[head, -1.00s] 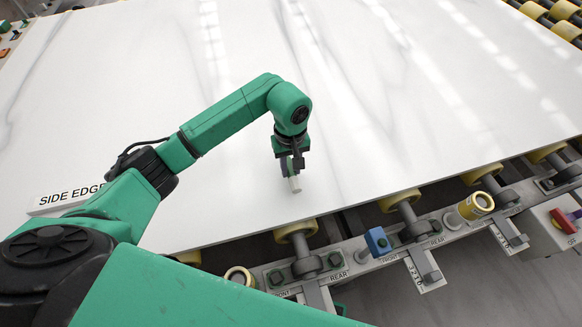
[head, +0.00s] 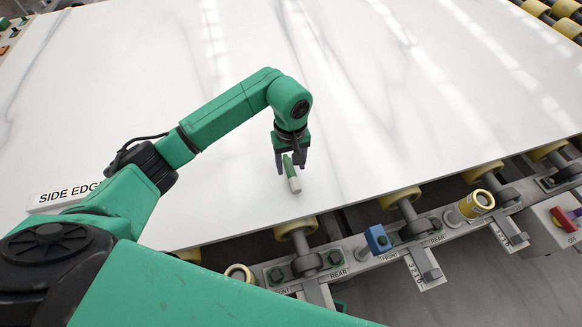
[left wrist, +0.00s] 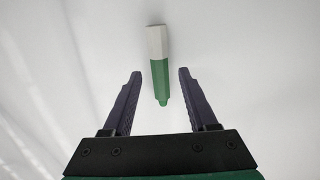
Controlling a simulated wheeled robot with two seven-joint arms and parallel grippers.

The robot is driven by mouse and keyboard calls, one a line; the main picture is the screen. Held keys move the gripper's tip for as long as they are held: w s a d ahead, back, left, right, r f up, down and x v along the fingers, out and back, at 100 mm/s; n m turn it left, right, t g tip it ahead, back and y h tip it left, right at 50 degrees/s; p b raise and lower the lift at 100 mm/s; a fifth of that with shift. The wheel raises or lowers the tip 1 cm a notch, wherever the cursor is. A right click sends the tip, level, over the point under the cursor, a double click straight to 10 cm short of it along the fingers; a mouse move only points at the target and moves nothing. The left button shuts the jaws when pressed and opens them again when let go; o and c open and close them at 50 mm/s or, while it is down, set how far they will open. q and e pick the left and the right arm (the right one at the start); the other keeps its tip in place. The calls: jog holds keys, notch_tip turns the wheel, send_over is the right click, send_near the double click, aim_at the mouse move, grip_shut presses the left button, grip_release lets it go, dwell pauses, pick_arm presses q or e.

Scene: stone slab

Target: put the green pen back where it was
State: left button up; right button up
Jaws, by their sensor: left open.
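The green pen (head: 291,174), with a white end, is by my left gripper (head: 292,166) over the white slab in the head view. In the left wrist view the pen (left wrist: 160,78) has its green end between the two dark fingers and its white end pointing away beyond the tips. The fingers of the left gripper (left wrist: 157,76) are apart, with a gap on both sides of the pen. The pen appears to lie on the slab (head: 400,110). My right gripper is not seen.
A "SIDE EDGE" sign (head: 65,195) lies at the slab's left. Along the near edge are yellow rollers (head: 296,228), a blue block (head: 377,240), a yellow cylinder (head: 476,204) and a red switch (head: 562,220). The slab around the pen is clear.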

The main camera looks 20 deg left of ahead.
aim_at(291, 170)
pick_arm(q)
notch_tip(291, 170, up, 10)
jog(key=b, duration=0.2)
jog(key=shift+w, duration=0.1)
